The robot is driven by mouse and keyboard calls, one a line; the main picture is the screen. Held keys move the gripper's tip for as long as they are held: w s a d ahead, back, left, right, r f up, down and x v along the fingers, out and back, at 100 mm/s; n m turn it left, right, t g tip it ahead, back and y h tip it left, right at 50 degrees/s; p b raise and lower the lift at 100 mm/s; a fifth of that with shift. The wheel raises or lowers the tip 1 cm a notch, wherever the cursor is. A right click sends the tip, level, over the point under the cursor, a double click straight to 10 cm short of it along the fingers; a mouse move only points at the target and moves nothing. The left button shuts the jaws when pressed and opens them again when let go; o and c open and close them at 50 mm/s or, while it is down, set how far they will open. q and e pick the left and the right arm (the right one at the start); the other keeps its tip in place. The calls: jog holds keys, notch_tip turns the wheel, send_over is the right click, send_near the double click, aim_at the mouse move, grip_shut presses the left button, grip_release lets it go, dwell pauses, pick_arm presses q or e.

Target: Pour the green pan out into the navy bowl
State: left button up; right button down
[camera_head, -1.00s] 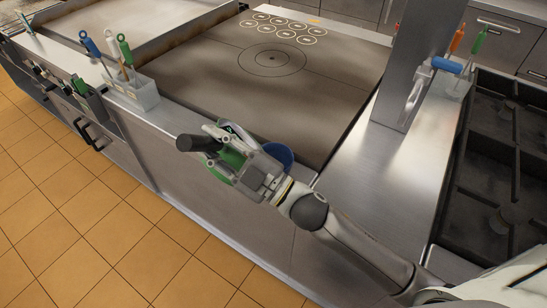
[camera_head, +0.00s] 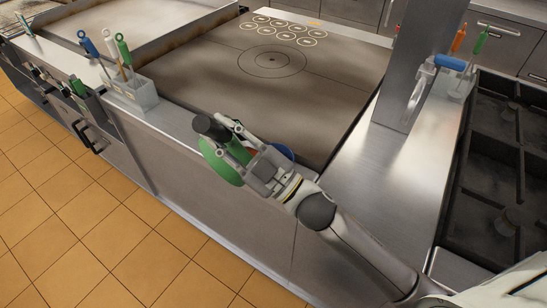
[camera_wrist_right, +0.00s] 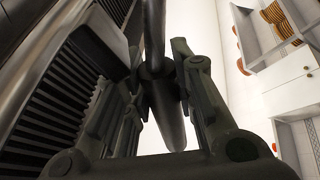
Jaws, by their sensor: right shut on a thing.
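The green pan (camera_head: 221,166) is in the head view, left of my right gripper (camera_head: 232,138), and looks steeply tilted. My right gripper is shut on its dark handle (camera_head: 208,125), whose end sticks out to the upper left. The wrist view shows the handle (camera_wrist_right: 168,115) between the two fingers. The navy bowl (camera_head: 283,152) is at the counter's front edge, mostly hidden behind my right gripper. A small reddish-orange bit shows between gripper and bowl; I cannot tell whether it is in the pan or the bowl. My left gripper is not in view.
A flat griddle (camera_head: 250,90) lies behind. A utensil holder (camera_head: 133,95) with several coloured handles stands on the left ledge. A steel post (camera_head: 415,70) with hanging utensils rises at right, beside a dark burner grate (camera_head: 500,170). The steel counter (camera_head: 375,175) between is clear.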

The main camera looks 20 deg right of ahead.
jog(key=shift+d+r+m+t+b, duration=0.3)
jog(key=shift+d+r, duration=0.15)
jog(key=shift+d, duration=0.05)
jog(key=shift+w+d+r+m, duration=0.1)
jog(key=shift+d+r+m, duration=0.15)
jog(key=shift+d+m, duration=0.2)
jog(key=shift+w+d+r+m+t+h+b, duration=0.1)
jog(key=shift+d+r+m+t+h+b, duration=0.2)
jog(key=shift+d+m+t+b, duration=0.3)
jog(key=shift+w+d+r+m+t+h+b, duration=0.1)
jog(key=shift+d+r+m+t+h+b, duration=0.25)
jog(key=shift+d+m, duration=0.4)
jog(key=shift+w+d+r+m+t+h+b, duration=0.1)
jog(key=shift+d+m+t+h, duration=0.15)
jog(key=shift+d+m, duration=0.35)
jog(key=shift+w+d+r+m+t+h+b, duration=0.1)
jog(key=shift+d+m+t+h+b, duration=0.15)
jog(key=shift+d, duration=0.6)
jog(key=shift+w+d+r+m+t+h, duration=0.15)
jog(key=shift+d+m+t, duration=0.25)
jog(key=shift+d, duration=0.35)
jog(key=shift+d+m+t+h, duration=0.35)
jog(key=shift+d+m+h, duration=0.25)
jog(key=shift+d+m, duration=0.2)
